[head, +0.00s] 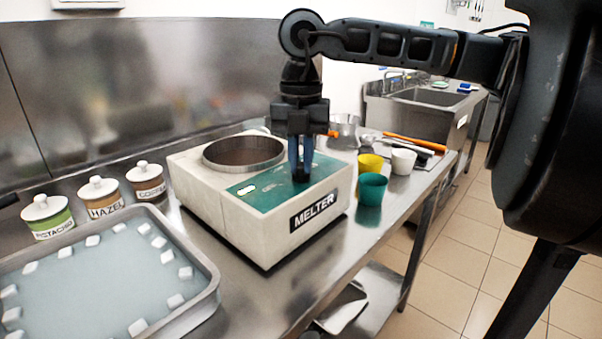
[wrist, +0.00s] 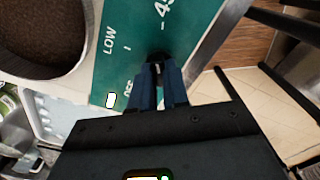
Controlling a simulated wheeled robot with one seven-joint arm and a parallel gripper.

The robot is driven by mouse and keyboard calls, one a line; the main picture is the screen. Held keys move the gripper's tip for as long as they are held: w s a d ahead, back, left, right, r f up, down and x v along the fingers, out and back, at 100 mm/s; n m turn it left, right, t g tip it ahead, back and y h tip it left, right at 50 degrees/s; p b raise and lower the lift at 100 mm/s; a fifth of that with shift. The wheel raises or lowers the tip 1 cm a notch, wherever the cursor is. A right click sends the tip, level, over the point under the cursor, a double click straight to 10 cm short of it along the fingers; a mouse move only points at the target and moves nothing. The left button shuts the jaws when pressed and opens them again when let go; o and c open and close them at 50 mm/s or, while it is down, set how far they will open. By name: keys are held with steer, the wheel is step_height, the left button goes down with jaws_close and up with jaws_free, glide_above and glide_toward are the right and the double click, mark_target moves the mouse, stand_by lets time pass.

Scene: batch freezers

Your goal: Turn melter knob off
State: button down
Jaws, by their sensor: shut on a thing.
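The melter (head: 240,225) is a cream box with a green control panel (head: 262,190) and a round opening (head: 243,152) on top. Its black knob (wrist: 158,58) sits on the green panel in the wrist view, between LOW and other dial marks, partly hidden by my fingers. My gripper (head: 301,172) points straight down over the panel, with its blue-grey fingers shut on the knob. In the wrist view the fingertips (wrist: 158,72) meet at the knob. The word OFF is partly covered beside the left finger. The knob's exact pointer direction is hard to tell.
A tray with white cubes (head: 208,270) and several labelled jars (head: 98,190) stand left of the melter. Yellow (head: 370,163), white (head: 403,161) and teal (head: 371,188) cups stand close on its right. A sink (head: 425,97) is behind. Tiled floor is free at right.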

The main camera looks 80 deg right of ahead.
mark_target(302, 163)
steer(key=n+b, duration=0.3)
steer(key=b, duration=0.1)
steer(key=n+b, duration=0.2)
steer(key=b, duration=0.1)
steer(key=shift+f+n, duration=0.3)
steer(key=n+b, duration=0.4)
steer(key=n, duration=0.2)
steer(key=shift+r+b, duration=0.15)
steer(key=shift+b, duration=0.25)
steer(key=n+b, duration=0.2)
steer(key=n, duration=0.4)
steer(key=shift+n+b, duration=0.3)
steer(key=shift+b, duration=0.05)
steer(key=n+b, duration=0.2)
steer(key=n, duration=0.4)
steer(key=shift+d+r+n, duration=0.1)
steer(key=shift+r+n, duration=0.05)
steer(key=shift+n, duration=0.25)
steer(key=c, duration=1.1)
jaws_free()
steer(key=shift+r+p, duration=0.85)
steer(key=shift+r, duration=3.1)
